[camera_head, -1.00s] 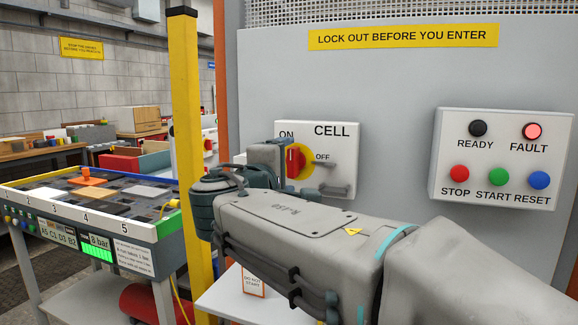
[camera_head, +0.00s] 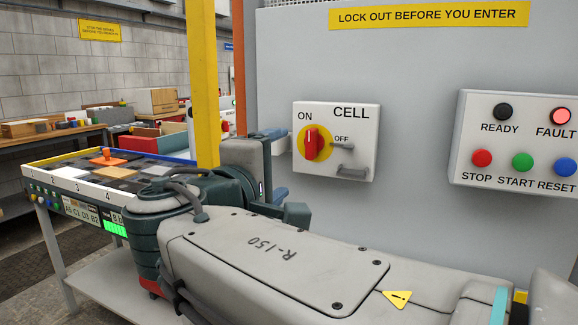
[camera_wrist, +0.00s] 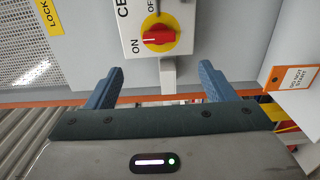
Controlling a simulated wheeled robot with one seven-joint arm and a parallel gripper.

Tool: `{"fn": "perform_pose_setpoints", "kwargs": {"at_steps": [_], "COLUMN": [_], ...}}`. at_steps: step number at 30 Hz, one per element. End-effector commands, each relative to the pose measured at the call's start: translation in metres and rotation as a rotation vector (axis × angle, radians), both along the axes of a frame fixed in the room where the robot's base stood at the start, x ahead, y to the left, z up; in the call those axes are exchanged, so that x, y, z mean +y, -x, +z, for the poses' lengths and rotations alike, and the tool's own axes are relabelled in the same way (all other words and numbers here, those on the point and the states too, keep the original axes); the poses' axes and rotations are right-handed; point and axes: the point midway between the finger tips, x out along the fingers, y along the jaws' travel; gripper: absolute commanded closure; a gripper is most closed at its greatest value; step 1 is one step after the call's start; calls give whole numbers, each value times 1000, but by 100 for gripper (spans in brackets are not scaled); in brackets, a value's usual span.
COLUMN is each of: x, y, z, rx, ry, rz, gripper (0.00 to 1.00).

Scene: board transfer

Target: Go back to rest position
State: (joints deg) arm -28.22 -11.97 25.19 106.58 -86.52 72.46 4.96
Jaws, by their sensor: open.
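The CELL switch box (camera_head: 364,118) is on the grey panel, with a red handle (camera_head: 311,143) on a yellow disc. The handle stands upright, with ON at its upper left and OFF to its right. It also shows in the wrist view (camera_wrist: 160,38). My gripper (camera_head: 284,163) is left of the box in the head view, apart from the handle. In the wrist view my gripper (camera_wrist: 161,70) is open, with two blue fingers apart and nothing between them. The red handle lies beyond the gap.
A button box (camera_head: 520,140) with a lit FAULT lamp is on the right. A yellow post (camera_head: 203,80) stands behind my arm. A board table (camera_head: 75,190) with tiles is at the left. A DO NOT START card (camera_wrist: 298,78) is at the right in the wrist view.

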Motion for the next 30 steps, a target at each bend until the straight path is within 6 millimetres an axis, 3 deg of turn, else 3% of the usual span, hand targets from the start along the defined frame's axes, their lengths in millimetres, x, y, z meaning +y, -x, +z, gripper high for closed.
{"fn": "perform_pose_setpoints", "kwargs": {"at_steps": [5, 10, 15, 18, 24, 30], "x": [-33, -104, -165, -188, -207, -206], "y": [-8, -7, 23, 47, 95, 118], "z": [-11, -50, -92, -111, -133, -141], "rx": [105, 342, 553, 645, 738, 739], "ry": [-48, -223, -497, -690, -1109, -1389], "rz": [-65, -220, -392, -494, -672, -767], "gripper": [24, 24, 24, 24, 24, 24]}}
